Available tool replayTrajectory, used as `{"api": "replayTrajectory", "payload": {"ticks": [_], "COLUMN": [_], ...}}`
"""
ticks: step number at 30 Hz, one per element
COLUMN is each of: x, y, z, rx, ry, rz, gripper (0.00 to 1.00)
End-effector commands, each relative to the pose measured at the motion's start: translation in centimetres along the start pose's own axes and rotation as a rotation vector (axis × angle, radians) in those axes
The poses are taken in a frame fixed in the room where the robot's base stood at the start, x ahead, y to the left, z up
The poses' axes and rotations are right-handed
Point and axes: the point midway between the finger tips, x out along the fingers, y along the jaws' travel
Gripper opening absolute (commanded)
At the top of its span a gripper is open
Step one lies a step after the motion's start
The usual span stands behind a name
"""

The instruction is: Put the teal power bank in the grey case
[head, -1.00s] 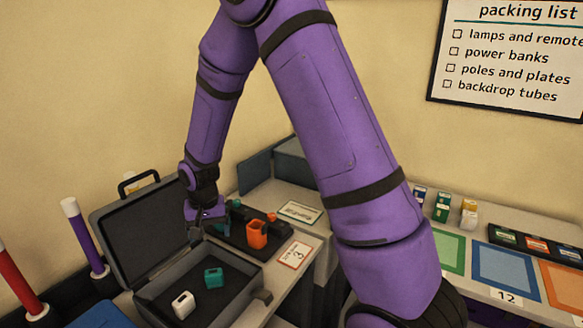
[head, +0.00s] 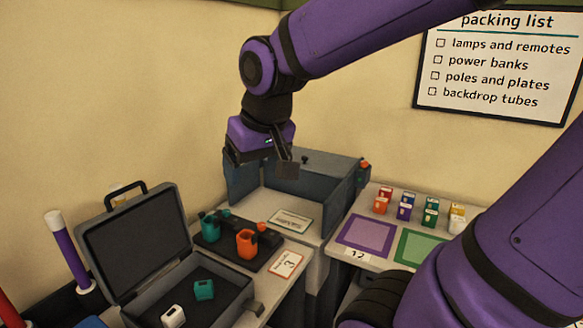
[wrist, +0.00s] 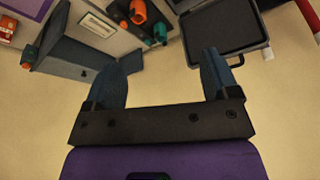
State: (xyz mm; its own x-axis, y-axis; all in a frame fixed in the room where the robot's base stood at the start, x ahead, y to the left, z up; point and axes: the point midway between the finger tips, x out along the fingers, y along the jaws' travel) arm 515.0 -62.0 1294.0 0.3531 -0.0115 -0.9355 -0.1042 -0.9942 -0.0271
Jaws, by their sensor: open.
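The grey case (head: 245,311) stands open at the lower left, its lid raised at the back. The teal power bank (head: 204,289), a small block, lies inside on the dark floor of the case, beside a similar white block (head: 173,316). My gripper (head: 262,160) is open and empty. It hangs high in front of a grey open-fronted box, up and to the right of the case and clear of the teal power bank. In the wrist view, both fingers of my gripper (wrist: 165,70) are spread apart, with the case (wrist: 222,30) beyond the right finger.
A black tray (head: 222,256) holds a teal item (head: 209,227) and an orange item (head: 246,243), right of the case. The grey box (head: 330,170) stands behind it. Coloured boxes (head: 430,210) and mats (head: 366,235) are on the right table. A purple pole (head: 70,250) stands left.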

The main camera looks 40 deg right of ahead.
Motion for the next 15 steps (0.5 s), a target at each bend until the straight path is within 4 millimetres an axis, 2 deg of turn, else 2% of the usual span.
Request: {"api": "replayTrajectory", "payload": {"ticks": [1,6,10,15], "x": [-1.2,-3.7,-4.7,-5.1], "y": [0.3,1.1,1.4,1.5], "z": [1.1,4.4,6.1,7.0], "rx": [-0.013,-0.062,-0.089,-0.104], "ry": [0.024,0.068,0.09,0.1], "rz": [-0.004,-0.013,-0.017,-0.019], "gripper": [0.81,0.81,0.81,0.81]}}
